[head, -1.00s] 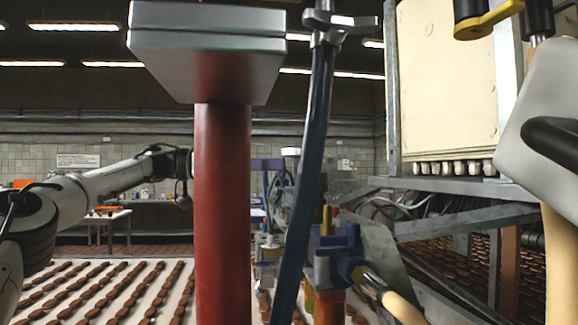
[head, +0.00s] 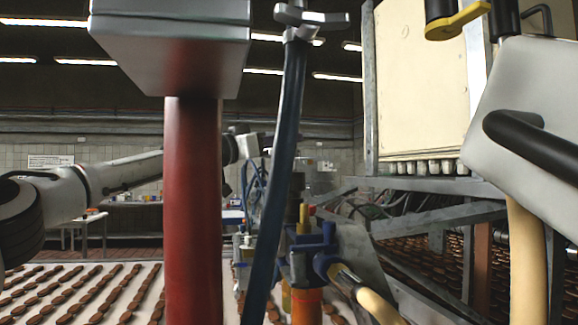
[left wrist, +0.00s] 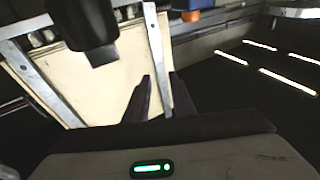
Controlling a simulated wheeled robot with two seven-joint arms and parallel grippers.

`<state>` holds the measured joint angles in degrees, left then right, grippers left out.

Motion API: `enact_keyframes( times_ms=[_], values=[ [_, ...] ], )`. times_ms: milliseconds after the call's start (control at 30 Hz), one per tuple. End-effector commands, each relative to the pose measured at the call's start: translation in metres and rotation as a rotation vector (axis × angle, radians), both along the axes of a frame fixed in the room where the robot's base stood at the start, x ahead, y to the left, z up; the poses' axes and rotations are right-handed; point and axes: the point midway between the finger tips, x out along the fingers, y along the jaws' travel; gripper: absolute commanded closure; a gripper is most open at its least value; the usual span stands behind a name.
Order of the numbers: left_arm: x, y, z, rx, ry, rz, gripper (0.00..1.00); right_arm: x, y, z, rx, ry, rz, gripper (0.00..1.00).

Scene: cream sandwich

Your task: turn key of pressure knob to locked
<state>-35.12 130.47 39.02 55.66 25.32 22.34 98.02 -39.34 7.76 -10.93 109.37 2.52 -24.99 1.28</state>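My left arm comes in from the left behind a red post. My left gripper (head: 262,142) shows small to the right of that post, partly hidden by a dark blue hose. A blue fitting with a yellow top (head: 303,218) stands at lower centre. A black and yellow lever valve (head: 460,20) is at the upper right. My right gripper is not in view.
The red post (head: 192,210) carries a grey box (head: 175,40) and blocks much of the middle. The blue hose (head: 280,170) hangs beside it. A cream cabinet (head: 420,85) on a metal frame and a white panel with black handle (head: 530,90) crowd the right. A conveyor (head: 95,283) holds biscuits.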

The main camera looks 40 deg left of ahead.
Motion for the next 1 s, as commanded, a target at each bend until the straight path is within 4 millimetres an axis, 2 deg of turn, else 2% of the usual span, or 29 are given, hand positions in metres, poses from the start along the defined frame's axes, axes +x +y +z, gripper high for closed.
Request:
enact_keyframes(
  times_ms=[33, 167, 267, 367, 567, 700, 900, 1000],
  values=[
    [0.01, -0.011, 0.002, -0.012, -0.01, 0.053, 0.77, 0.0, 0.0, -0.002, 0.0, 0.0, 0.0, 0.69],
    [0.025, -0.027, 0.008, -0.044, -0.027, 0.223, 0.77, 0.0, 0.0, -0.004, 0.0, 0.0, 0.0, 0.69],
    [0.028, -0.04, 0.007, -0.064, -0.028, 0.356, 0.77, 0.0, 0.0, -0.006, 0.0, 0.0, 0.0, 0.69],
    [0.023, -0.052, 0.003, -0.08, -0.016, 0.488, 0.77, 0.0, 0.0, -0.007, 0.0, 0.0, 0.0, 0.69],
    [-0.006, -0.075, -0.015, -0.093, 0.03, 0.727, 0.77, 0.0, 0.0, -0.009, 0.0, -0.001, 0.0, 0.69],
    [-0.037, -0.091, -0.03, -0.094, 0.083, 0.874, 0.77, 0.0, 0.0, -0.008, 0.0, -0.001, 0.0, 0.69],
    [-0.08, -0.109, -0.05, -0.083, 0.169, 1.029, 0.77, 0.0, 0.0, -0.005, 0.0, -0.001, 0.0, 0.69],
    [-0.095, -0.114, -0.056, -0.076, 0.196, 1.076, 0.77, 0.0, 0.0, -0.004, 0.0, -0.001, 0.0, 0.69]
  ],
)
